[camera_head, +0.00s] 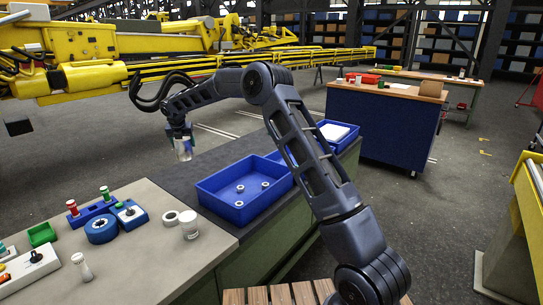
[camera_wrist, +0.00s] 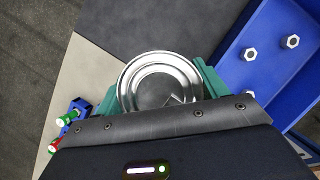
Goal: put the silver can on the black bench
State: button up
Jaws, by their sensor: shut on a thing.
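The silver can (camera_head: 183,154) is held upright or nearly so under my gripper (camera_head: 180,138) at the far edge of the black bench (camera_head: 226,148). In the wrist view its round metal lid (camera_wrist: 158,82) sits between the green fingers of my gripper (camera_wrist: 162,88), which is shut on it. The dark top of the black bench (camera_wrist: 150,25) shows beyond the can, with the pale bench top beside it. Whether the can's base touches the bench is not clear.
A blue tray (camera_head: 211,188) with several nuts sits on the black bench, right of the can. The pale bench (camera_head: 135,238) at left holds a tape roll (camera_head: 101,229), a white jar (camera_head: 189,224) and small parts. A yellow boom (camera_head: 250,60) runs behind.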

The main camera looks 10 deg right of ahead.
jog(key=w+d, duration=0.4)
jog(key=w, duration=0.1)
jog(key=f, duration=2)
jog(key=shift+s+a, duration=0.2)
jog(key=shift+a, duration=0.05)
jog(key=o, duration=1.3)
jog(key=shift+f, duration=0.15)
jog(key=v, duration=1.2)
jog(key=shift+s, duration=0.1)
